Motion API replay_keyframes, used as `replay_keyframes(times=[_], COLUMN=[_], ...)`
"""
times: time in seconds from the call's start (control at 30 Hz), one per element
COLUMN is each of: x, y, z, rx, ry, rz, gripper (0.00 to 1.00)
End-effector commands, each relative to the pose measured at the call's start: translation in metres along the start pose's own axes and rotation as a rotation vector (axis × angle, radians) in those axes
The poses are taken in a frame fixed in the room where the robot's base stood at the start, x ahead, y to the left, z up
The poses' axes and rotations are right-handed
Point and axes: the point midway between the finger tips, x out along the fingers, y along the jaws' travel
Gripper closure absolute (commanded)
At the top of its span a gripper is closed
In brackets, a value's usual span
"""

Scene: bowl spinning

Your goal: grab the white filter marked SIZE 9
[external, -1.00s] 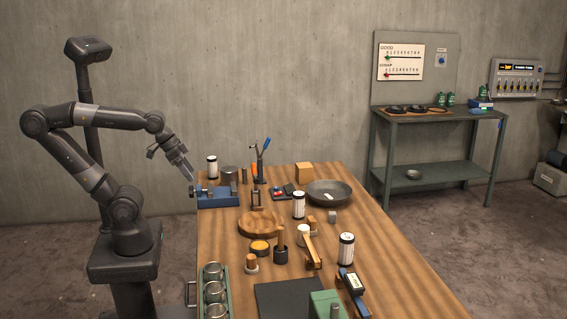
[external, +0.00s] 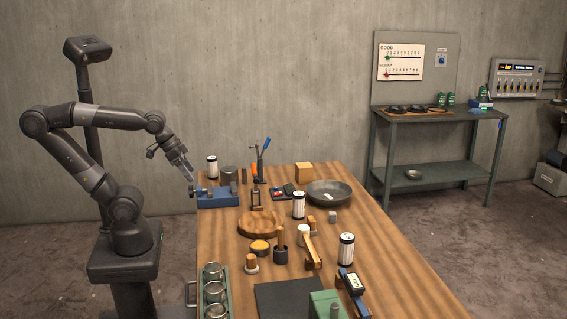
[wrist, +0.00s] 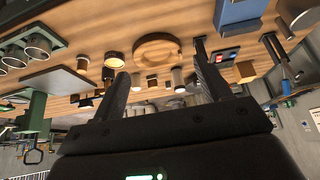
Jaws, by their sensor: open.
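Three white cylinders with dark ends, which look like filters, stand upright on the wooden table. One (external: 212,168) is at the far left corner, one (external: 299,206) near the middle and one (external: 346,250) further right and nearer. Their markings are too small to read, so I cannot tell which is SIZE 9. My gripper (external: 189,177) is open and empty above the table's left edge, close to the blue fixture and apart from every filter. In the wrist view its two fingers (wrist: 163,84) are spread, with the tabletop behind them; no filter is clear there.
A blue fixture (external: 218,200) lies just below my gripper. A round wooden tray (external: 243,230), a grey pan (external: 328,202), an orange block (external: 304,172) and a green rack (external: 224,302) stand around the filters. A dark mat (external: 287,302) lies at the front.

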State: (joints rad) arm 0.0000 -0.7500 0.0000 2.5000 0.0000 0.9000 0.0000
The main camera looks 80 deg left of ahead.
Motion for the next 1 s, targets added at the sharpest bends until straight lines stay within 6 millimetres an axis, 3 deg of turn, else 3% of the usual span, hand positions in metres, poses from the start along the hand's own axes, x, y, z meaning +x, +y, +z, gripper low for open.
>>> replay_keyframes(times=[0.17, 0.27, 0.37, 0.67, 1.0], x=[0.000, -0.001, -0.001, 0.016, 0.071], y=[0.000, 0.003, 0.009, 0.043, 0.106], z=[-0.002, -0.015, -0.042, -0.147, -0.252], rx=[0.001, 0.005, 0.015, 0.048, 0.089], ry=[0.000, -0.005, -0.012, -0.036, -0.062], rz=[0.001, 0.005, 0.012, 0.040, 0.061], gripper=[0.30, 0.30, 0.30, 0.30, 0.30])
